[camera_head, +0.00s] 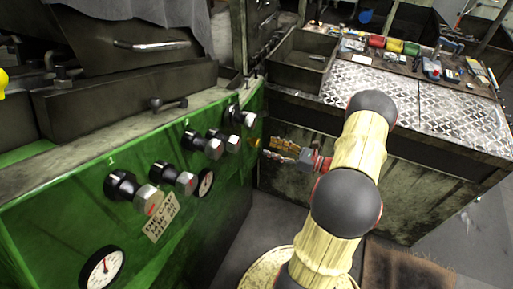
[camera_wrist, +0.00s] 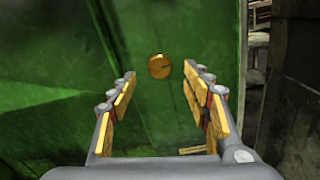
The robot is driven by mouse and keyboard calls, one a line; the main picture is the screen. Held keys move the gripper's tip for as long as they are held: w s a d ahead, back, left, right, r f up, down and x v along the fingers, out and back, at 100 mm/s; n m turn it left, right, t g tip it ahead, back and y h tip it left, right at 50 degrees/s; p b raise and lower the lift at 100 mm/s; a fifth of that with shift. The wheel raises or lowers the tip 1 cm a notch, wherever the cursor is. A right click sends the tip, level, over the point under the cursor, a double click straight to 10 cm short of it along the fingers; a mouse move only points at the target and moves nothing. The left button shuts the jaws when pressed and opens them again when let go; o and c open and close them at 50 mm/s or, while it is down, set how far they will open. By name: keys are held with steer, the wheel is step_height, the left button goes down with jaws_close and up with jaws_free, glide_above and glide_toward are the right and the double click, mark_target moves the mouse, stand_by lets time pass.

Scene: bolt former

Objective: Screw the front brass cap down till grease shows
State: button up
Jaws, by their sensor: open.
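The brass cap (camera_wrist: 159,66) is a small round gold disc on the green machine panel, with a dark mark on its face. In the wrist view it sits ahead of my gripper (camera_wrist: 158,84), between the lines of the two fingers and a little above their tips. My gripper is open and empty, with yellow pads on both fingers. In the head view my gripper (camera_head: 279,148) points left toward the green panel, and the brass cap (camera_head: 256,142) shows small at the panel's right end. The fingers look apart from the cap. No grease can be made out.
The green machine (camera_head: 225,215) carries several chrome knobs (camera_head: 149,199) and gauges (camera_head: 101,268). A bench with a diamond-plate top (camera_head: 450,107) stands behind my arm, with an open metal bin (camera_head: 300,75) at its left corner. A dark upright (camera_wrist: 291,110) stands at right in the wrist view.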

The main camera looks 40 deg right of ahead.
mark_target(258, 143)
steer(key=shift+b+x, duration=0.9)
steer(key=shift+x, duration=3)
steer(key=shift+c, duration=1.2)
steer(key=c, duration=0.9)
